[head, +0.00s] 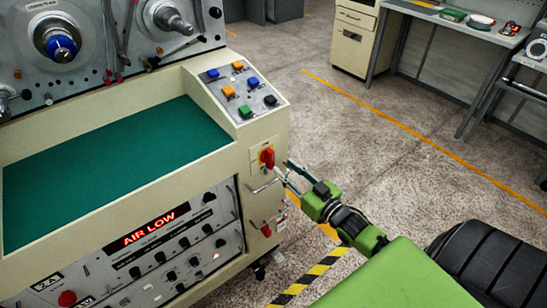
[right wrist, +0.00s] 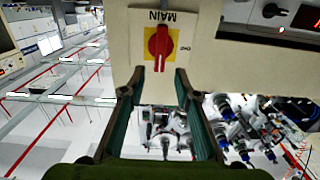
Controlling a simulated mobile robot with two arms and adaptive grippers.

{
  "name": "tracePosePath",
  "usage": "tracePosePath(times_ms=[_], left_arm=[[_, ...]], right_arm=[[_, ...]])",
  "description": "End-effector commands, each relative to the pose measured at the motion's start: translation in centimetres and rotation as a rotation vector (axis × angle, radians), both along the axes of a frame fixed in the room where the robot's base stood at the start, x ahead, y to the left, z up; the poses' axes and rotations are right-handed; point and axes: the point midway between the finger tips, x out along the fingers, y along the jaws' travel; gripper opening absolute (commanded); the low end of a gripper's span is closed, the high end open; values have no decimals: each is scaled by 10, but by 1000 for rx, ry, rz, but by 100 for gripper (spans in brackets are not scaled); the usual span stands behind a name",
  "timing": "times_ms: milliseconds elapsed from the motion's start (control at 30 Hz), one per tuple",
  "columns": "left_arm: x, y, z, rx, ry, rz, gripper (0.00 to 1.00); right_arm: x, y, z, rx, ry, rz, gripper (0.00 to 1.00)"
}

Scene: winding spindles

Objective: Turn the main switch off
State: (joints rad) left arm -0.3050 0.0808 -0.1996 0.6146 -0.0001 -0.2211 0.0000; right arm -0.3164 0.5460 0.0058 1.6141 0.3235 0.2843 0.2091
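The main switch (head: 267,157) is a red rotary handle on a yellow plate, on the cream end face of the machine. It also shows in the right wrist view (right wrist: 158,45), which is upside down, under the word MAIN; its handle lies along the picture's vertical. My right gripper (head: 285,172) is open and empty just in front of the switch. In the right wrist view its two dark fingers (right wrist: 154,86) stand apart, one to each side below the handle, with a visible gap between them. I see no contact. My left gripper is not in view.
A second red handle (head: 266,230) and a metal bar handle (head: 264,186) sit below the switch. A sloped panel with coloured buttons (head: 240,92) is above. A lit AIR LOW sign (head: 149,229) is on the front. Open floor (head: 400,170) lies to the right, before a bench (head: 470,30).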

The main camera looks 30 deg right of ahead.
Motion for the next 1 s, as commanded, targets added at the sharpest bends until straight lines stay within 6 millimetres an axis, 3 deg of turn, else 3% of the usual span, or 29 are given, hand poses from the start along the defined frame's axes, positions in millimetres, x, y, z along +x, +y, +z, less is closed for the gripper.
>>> tracePosePath(times_ms=[200,400,833,933,1000], left_arm=[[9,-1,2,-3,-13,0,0],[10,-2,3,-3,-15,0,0],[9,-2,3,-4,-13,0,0],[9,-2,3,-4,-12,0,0],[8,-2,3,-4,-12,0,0]], right_arm=[[39,3,1,-1,-2,0,29],[60,5,0,0,0,0,29],[68,5,-1,0,2,0,29],[68,5,-1,0,2,0,3],[68,5,-1,0,2,0,0]])
